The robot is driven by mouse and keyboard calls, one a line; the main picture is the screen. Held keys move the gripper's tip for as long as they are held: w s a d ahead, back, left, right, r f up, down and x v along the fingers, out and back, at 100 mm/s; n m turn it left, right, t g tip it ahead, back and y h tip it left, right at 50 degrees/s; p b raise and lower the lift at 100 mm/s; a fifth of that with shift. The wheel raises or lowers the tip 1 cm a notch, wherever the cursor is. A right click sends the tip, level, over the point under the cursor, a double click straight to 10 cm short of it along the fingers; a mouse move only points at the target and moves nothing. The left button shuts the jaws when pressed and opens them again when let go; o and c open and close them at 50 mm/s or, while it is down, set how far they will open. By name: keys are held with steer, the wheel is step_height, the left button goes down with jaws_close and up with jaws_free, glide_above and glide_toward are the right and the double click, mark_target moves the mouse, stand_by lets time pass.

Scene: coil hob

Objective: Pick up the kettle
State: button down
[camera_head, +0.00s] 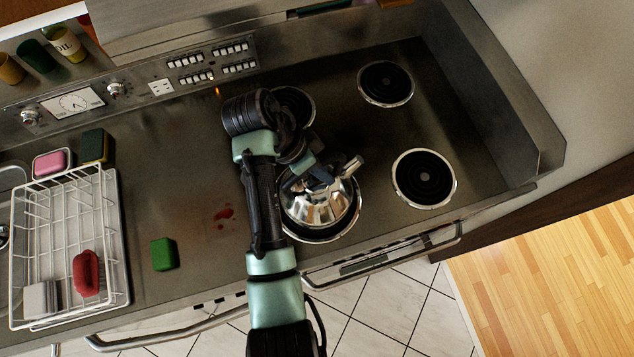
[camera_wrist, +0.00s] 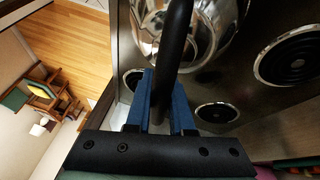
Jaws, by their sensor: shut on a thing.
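The kettle (camera_head: 319,205) is shiny metal with a short spout pointing up and right. It sits upright over the front left burner of the hob in the head view; I cannot tell whether it touches the burner. In the wrist view its rounded metal body (camera_wrist: 190,30) is at the top, with its black handle (camera_wrist: 174,50) running down between my fingers. My gripper (camera_wrist: 160,100) has blue fingers and is shut on the handle. In the head view my arm hides the left part of the kettle and most of its handle.
Bare coil burners lie at the back right (camera_head: 386,84) and front right (camera_head: 424,178); another (camera_head: 294,104) is partly behind my arm. A white wire rack (camera_head: 112,235) stands at the left, with a green block (camera_head: 163,254) beside it. The back panel (camera_head: 135,75) bounds the hob.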

steer(key=shift+w+r, duration=0.2)
steer(key=shift+r, duration=0.45)
step_height(320, 180, up, 7)
steer(key=shift+r+p, duration=0.1)
steer(key=shift+p, duration=1.05)
steer(key=shift+s+r+p, duration=0.1)
steer(key=shift+r+p, duration=0.65)
steer(key=shift+r, duration=0.15)
steer(key=shift+f, duration=0.1)
